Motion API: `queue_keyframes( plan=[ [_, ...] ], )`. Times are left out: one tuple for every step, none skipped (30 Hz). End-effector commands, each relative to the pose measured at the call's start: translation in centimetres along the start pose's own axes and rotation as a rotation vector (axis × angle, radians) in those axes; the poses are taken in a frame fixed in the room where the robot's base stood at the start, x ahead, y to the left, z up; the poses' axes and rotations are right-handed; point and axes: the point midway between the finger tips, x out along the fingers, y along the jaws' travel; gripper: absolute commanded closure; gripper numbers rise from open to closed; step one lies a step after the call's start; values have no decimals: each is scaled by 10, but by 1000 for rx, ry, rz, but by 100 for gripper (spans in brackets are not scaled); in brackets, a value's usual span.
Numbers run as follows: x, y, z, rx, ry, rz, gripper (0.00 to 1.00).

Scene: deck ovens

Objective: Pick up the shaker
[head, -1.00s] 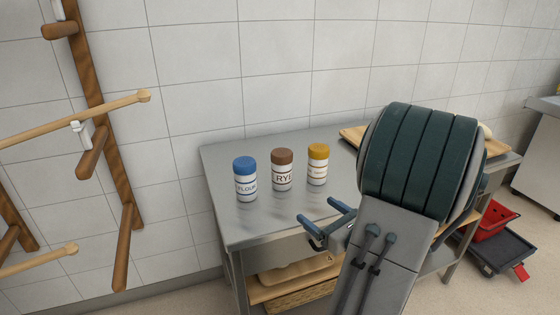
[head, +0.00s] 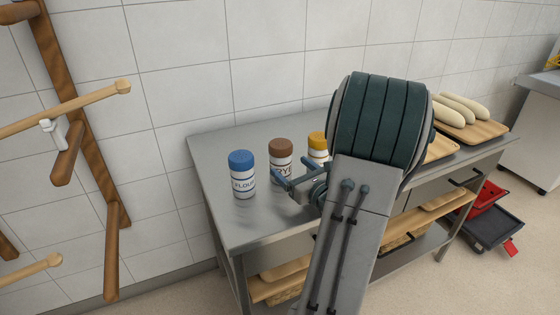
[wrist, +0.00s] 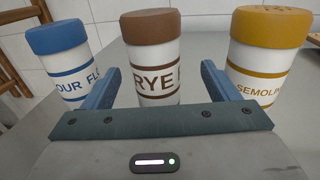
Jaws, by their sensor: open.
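Three shakers stand upright in a row on the steel table. The flour shaker (head: 242,176) has a blue lid and is at the left. The rye shaker (head: 280,152) has a brown lid and is in the middle. The semolina shaker (head: 318,145) has a yellow lid, is at the right and is partly hidden by my arm. My gripper (head: 277,178) is open in front of the rye shaker. In the wrist view, the rye shaker (wrist: 152,58) stands between and beyond the two blue fingers, with the flour shaker (wrist: 72,60) and semolina shaker (wrist: 266,55) outside them.
The steel table (head: 245,232) has bare room at its front left. Boards with pale loaves (head: 460,108) lie at the right end. A wooden rack (head: 85,150) stands at the left. A tiled wall is behind the table.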

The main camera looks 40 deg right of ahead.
Motion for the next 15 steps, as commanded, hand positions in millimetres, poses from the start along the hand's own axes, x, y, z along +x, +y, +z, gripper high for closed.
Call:
queue_keyframes(
  plan=[
    [3, 0, 0, 1, 0, 1, 19],
    [5, 1, 0, 1, 0, 1, 19],
    [7, 1, 0, 1, 0, 2, 19],
    [10, 2, 1, 1, 0, 3, 19],
    [14, 3, 1, 1, -1, 5, 19],
    [20, 4, 2, 1, -1, 5, 19],
    [24, 5, 2, 1, -1, 5, 19],
    [29, 6, 3, 1, -1, 6, 19],
    [36, 8, 4, 1, -1, 6, 19],
    [40, 8, 4, 1, -1, 6, 19],
    [45, 8, 3, 1, -1, 7, 19],
    [49, 8, 3, 1, -1, 6, 19],
    [52, 7, 3, 0, 0, 5, 19],
    [54, 7, 3, 0, 0, 4, 19],
    [56, 7, 3, 0, 0, 4, 19]
  ],
)
